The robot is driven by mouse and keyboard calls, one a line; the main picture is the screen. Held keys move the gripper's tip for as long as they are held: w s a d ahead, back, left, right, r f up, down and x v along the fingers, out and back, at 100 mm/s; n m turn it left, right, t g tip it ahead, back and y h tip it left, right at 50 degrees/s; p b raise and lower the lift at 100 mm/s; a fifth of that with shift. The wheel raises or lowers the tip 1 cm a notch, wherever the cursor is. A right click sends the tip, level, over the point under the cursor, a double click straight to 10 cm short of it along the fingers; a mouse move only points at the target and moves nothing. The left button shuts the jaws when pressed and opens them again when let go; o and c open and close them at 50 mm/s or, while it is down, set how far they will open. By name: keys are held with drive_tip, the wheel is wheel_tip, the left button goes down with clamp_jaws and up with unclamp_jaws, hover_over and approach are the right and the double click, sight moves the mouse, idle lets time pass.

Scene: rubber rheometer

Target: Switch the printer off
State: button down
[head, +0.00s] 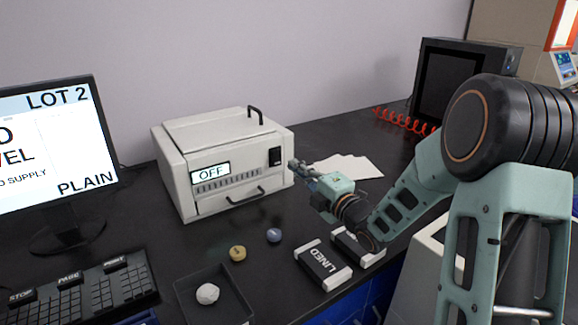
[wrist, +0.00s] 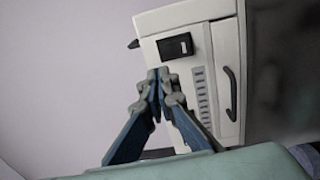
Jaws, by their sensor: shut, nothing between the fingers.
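The printer is a white box (head: 222,143) on the black bench, with a handle on its lid. Its small front display (head: 210,172) reads OFF. A black rocker switch (head: 275,157) sits at the right of its front face. In the wrist view the printer (wrist: 217,60) appears turned on its side, with the switch (wrist: 175,46) just beyond my fingertips. My gripper (head: 293,164) is shut and empty, just right of the switch in the head view. The wrist view shows its fingertips together (wrist: 160,77), apart from the switch in the picture.
White sheets (head: 347,167) lie behind my gripper. A monitor (head: 50,150) and keyboard (head: 90,290) are at left.

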drive_tip(key=v, duration=0.2)
drive_tip(key=r+v, duration=0.1)
drive_tip(key=v, duration=0.2)
drive_tip(key=shift+s+d, duration=0.15)
drive_tip(key=shift+s, duration=0.15)
